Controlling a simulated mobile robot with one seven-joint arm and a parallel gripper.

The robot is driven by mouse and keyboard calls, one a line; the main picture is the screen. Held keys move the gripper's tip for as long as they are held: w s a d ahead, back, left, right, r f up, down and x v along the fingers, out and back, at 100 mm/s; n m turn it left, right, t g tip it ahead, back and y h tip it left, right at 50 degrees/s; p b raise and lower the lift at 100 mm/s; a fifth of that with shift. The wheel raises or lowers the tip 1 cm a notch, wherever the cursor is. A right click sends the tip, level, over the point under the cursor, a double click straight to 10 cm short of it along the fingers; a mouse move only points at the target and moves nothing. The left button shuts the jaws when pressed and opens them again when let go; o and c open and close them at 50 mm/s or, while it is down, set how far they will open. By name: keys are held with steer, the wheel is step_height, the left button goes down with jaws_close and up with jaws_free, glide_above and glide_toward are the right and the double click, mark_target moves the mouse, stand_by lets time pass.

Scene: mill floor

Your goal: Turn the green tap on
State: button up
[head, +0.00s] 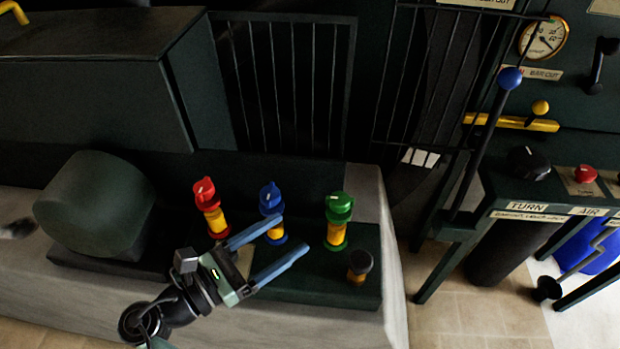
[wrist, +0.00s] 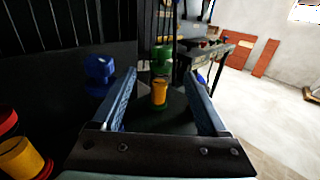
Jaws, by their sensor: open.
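The green tap (head: 339,206) has a green knob with a white mark on a yellow stem and a green base. It stands upright on a dark plinth, to the right of the blue tap (head: 271,198) and the red tap (head: 205,193). My gripper (head: 293,233) is open and empty, its blue fingers pointing toward the green tap from the lower left, apart from it in the picture.
A short black-capped yellow fitting (head: 359,266) stands in front of the green tap. A dark rounded housing (head: 95,205) is at left. Bar railings (head: 290,85) rise behind. A control stand (head: 530,200) with a blue-knobbed lever (head: 510,79) is at right; floor lies between.

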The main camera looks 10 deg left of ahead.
mark_target(333, 206)
steer(key=x, duration=1.3)
steer(key=shift+s+d, duration=0.1)
steer(key=shift+s, duration=0.1)
jaws_close()
